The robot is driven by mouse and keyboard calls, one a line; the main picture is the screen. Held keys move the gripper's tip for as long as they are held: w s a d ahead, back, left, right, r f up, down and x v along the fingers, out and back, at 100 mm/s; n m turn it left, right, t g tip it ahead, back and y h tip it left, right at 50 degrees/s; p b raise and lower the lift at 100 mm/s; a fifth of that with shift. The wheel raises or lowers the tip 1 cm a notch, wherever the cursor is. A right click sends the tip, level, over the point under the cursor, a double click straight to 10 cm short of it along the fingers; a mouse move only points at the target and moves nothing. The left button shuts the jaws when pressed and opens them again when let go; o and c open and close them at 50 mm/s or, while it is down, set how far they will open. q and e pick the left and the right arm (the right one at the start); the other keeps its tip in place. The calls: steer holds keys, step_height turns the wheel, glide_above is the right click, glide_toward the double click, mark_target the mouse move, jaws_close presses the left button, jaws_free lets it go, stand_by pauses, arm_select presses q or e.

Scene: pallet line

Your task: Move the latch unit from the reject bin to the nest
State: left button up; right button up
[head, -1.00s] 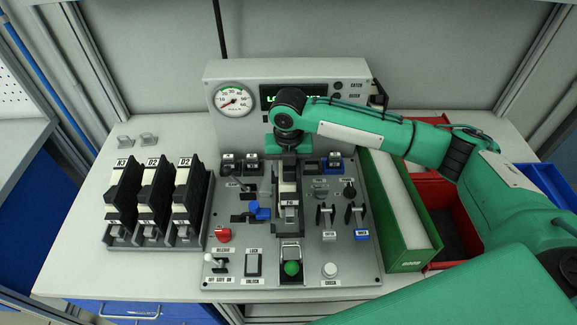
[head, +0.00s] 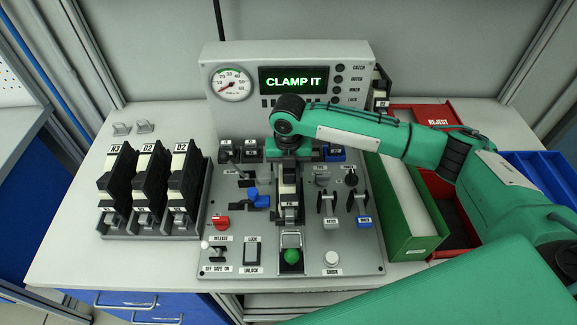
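The latch unit (head: 289,204), black and cream with a small label, stands upright at the nest in the middle of the grey panel (head: 345,258). The nest itself is mostly hidden under it. My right gripper (head: 291,158) comes down over the top of the unit. Its fingertips are hidden by the wrist, but the unit has moved along with it, so it appears shut on the unit. The reject bin (head: 425,115) is red and stands at the right, partly covered by my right arm. My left gripper is not in view.
Several similar units (head: 146,180) stand in a rack at the left. A green-walled bin (head: 407,235) is right of the panel, with a blue bin (head: 540,175) beyond. A display (head: 293,80) reads CLAMP IT. Levers, switches and a green button (head: 291,256) crowd around the nest.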

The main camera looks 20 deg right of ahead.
stand_by(0.3)
steer(key=o, duration=1.3)
step_height(320, 180, up, 14)
steer(key=b, duration=0.2)
steer(key=shift+b, duration=0.3)
steer(key=shift+f, duration=0.1)
